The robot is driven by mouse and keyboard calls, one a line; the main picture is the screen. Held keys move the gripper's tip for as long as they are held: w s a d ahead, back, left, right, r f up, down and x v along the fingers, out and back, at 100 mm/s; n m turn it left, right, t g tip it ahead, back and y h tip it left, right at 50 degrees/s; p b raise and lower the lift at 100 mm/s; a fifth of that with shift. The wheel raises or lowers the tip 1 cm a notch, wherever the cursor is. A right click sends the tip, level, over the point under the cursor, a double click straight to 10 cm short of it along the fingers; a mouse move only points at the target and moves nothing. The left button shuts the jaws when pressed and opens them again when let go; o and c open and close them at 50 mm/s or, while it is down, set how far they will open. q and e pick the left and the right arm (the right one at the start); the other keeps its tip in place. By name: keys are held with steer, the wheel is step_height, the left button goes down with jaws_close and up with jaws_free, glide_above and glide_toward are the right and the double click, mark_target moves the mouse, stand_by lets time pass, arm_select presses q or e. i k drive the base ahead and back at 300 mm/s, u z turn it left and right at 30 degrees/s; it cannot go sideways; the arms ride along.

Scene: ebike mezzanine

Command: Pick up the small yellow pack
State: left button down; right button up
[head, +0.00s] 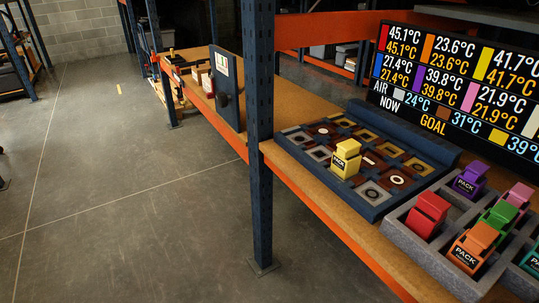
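The small yellow pack (346,159) stands upright on the dark blue board (366,206) with square pads, on the wooden shelf. It sits near the middle of the board and hides the pad under it. Neither of my grippers is in the head view.
A grey divided tray (411,226) at right holds several packs, including red (427,214), purple (468,180) and orange (472,246). A temperature display (455,85) stands behind. A blue upright post (260,130) rises at the shelf's front edge. The floor (130,190) at left is clear.

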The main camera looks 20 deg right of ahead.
mark_target(346, 161)
steer(key=u, duration=0.5)
steer(key=k, duration=0.85)
steer(key=z, duration=0.95)
steer(key=i, duration=0.45)
